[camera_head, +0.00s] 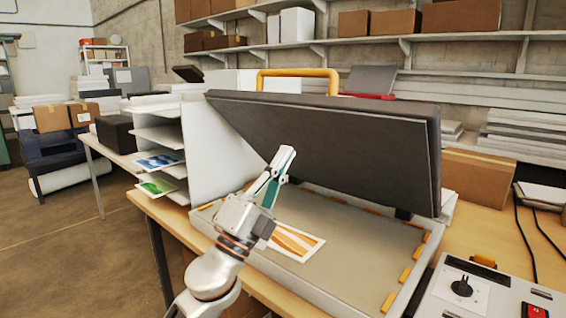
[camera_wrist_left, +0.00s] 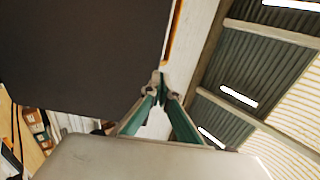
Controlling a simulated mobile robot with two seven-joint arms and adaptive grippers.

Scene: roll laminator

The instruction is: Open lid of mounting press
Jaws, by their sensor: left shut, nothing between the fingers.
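The mounting press has a dark lid (camera_head: 330,140) that stands raised and tilted over its grey bed (camera_head: 350,245). A yellow-orange handle (camera_head: 334,74) shows above the lid's upper edge. My left gripper (camera_head: 287,155) is shut and empty, in front of the lid's underside near its lower left part. I cannot tell whether it touches the lid. In the left wrist view the shut fingertips (camera_wrist_left: 161,76) point up beside the dark lid (camera_wrist_left: 75,50). A print with orange stripes (camera_head: 292,241) lies on the bed, partly behind my left arm. My right gripper is not in view.
A control box (camera_head: 480,290) with a black knob and a red switch stands at the right front. A white paper rack (camera_head: 215,150) stands left of the press. Wall shelves (camera_head: 420,36) with boxes are behind.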

